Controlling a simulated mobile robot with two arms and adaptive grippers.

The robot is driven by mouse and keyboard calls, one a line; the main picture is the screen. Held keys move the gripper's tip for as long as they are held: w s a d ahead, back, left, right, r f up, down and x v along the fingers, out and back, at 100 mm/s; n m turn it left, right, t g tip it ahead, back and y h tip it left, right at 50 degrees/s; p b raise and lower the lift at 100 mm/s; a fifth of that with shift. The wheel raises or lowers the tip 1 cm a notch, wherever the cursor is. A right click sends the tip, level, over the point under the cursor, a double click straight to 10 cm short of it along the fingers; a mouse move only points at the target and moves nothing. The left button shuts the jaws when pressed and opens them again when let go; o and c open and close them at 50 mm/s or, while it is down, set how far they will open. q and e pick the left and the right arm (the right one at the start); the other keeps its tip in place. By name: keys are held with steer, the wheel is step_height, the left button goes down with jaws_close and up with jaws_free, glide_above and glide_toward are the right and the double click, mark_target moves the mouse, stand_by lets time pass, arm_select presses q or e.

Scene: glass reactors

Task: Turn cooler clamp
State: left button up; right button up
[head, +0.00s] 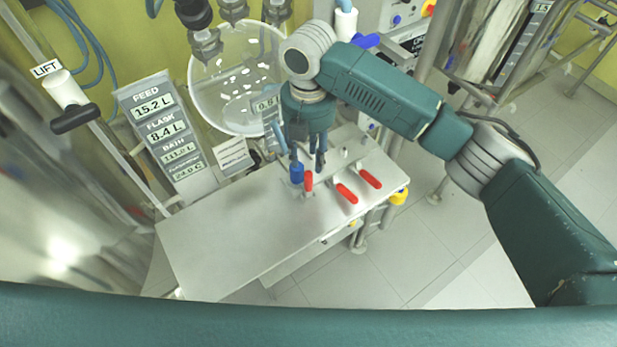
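My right gripper (308,161) points down over the back part of the grey bench. Its fingers look apart, with a gap between them. A small blue knob (296,174) shows right at the tip of its left finger; I cannot tell whether they touch. A short red handle (308,182) is just below the gripper. Two more red handles (346,193) lie to the right, tilted along the bench. No label tells which of these is the cooler clamp. My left gripper is not in view.
The grey bench top (230,240) is bare at the front left. A display panel (160,120) with FEED, FLASK and BATH readings stands at the left. A round glass vessel (215,95) is behind the gripper. A LIFT handle (75,118) is at far left.

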mark_target(308, 179)
step_height(308, 179, down, 9)
steer(key=shift+r+p, duration=0.15)
steer(key=shift+p, duration=0.9)
steer(key=shift+f, duration=0.7)
jaws_close()
